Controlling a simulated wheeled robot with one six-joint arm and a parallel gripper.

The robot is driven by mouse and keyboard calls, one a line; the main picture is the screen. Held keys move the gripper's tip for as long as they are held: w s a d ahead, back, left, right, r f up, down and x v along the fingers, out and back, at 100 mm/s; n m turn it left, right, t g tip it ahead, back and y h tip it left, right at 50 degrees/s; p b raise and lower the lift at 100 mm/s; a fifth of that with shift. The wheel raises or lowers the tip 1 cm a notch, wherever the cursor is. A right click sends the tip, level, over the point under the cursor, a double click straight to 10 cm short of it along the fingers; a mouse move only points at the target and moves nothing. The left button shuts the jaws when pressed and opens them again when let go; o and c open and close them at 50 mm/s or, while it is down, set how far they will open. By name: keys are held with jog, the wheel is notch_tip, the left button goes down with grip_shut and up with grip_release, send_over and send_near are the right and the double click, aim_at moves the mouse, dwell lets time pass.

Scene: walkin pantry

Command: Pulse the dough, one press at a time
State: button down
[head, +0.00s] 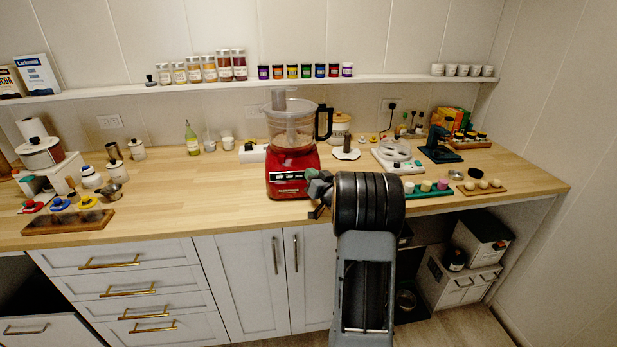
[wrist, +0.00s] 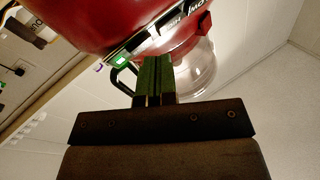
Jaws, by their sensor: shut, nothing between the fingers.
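A red food processor (head: 285,185) stands on the wooden counter, with its clear bowl (head: 292,118) on top. Pale dough (head: 291,140) shows low in the bowl. A dark strip of buttons (head: 290,176) runs across the front of the red base. In the wrist view, the red base (wrist: 105,22) fills the upper part, and one button (wrist: 121,62) shows green. My gripper (head: 318,190) is shut and empty, close to the base's lower right front. Its green fingers (wrist: 155,72) lie together just below the button strip in the wrist view; whether they touch it I cannot tell.
A white scale (head: 398,160), a green tray (head: 428,190) and a dark blue device (head: 440,150) stand to the right. Jars line the shelf (head: 390,78) behind. Cabinet handles (head: 275,255) project below the counter.

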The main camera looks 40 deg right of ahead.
jog(key=shift+w+d+f+b, duration=0.15)
jog(key=shift+w+f+b, duration=0.05)
jog(key=shift+b, duration=0.2)
dwell(1.6)
jog(key=shift+w+f, duration=0.1)
jog(key=shift+w, duration=0.05)
jog(key=shift+f, duration=0.2)
jog(key=shift+s+a+r, duration=0.2)
jog(key=shift+s+a, duration=0.15)
jog(key=shift+s, duration=0.1)
jog(key=shift+s+r, duration=0.2)
jog(key=shift+s, duration=0.05)
